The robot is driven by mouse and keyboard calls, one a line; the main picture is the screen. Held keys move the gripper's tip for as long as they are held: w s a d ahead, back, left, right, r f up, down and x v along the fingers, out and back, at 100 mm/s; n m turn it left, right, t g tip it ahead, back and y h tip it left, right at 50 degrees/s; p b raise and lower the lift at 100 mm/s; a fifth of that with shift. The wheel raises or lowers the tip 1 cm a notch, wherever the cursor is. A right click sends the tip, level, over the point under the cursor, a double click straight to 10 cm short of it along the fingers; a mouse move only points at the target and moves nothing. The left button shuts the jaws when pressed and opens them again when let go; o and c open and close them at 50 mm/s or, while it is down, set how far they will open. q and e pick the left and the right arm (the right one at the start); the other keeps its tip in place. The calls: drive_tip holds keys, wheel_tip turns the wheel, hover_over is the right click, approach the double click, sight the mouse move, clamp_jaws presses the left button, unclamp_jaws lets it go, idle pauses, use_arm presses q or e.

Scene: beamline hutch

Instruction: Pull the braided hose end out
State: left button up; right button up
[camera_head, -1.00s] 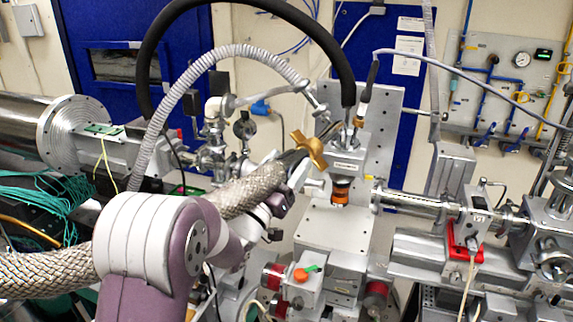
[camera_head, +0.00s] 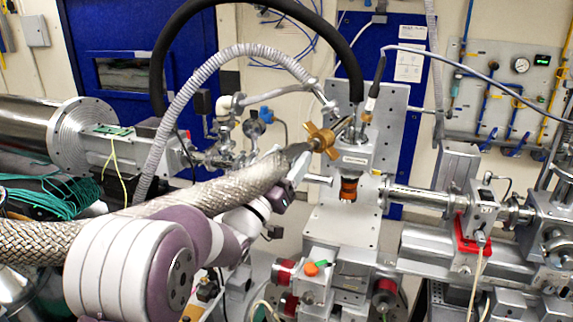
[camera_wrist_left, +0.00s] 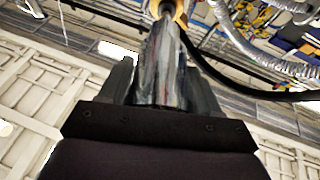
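The braided hose (camera_head: 235,187) runs from the lower left up to the middle of the head view. Its end carries a brass winged fitting (camera_head: 322,138). A thin metal rod goes on from the fitting toward the top of the silver cryostat head (camera_head: 352,157); whether its tip is inside a port is hard to see. My left gripper (camera_wrist_left: 160,75) is shut on the hose end just behind the brass fitting, with a dark finger on each side of the grey hose end (camera_wrist_left: 163,62). In the head view, the hose largely hides this gripper. My right gripper is out of view.
A black hose (camera_head: 262,8) arches over the work area to the cryostat top, and a grey corrugated hose (camera_head: 185,98) curves beside it. A steel beam pipe (camera_head: 425,198) lies to the right. Green cables (camera_head: 50,192) lie at the left.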

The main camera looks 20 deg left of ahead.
use_arm(q)
drive_tip(key=shift+o, duration=1.2)
drive_tip(key=shift+s+f, duration=0.1)
drive_tip(key=shift+s, duration=0.05)
drive_tip(key=shift+s+a, duration=0.1)
drive_tip(key=shift+s, duration=0.1)
drive_tip(key=shift+s+f+b, duration=0.1)
drive_tip(key=shift+f+b, duration=0.05)
drive_tip(key=shift+b, duration=0.15)
drive_tip(key=b+v, duration=0.5)
drive_tip(key=v, duration=0.7)
drive_tip(key=shift+s, duration=0.2)
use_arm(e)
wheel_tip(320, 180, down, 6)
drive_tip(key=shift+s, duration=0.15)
use_arm(q)
drive_tip(key=shift+a, duration=0.2)
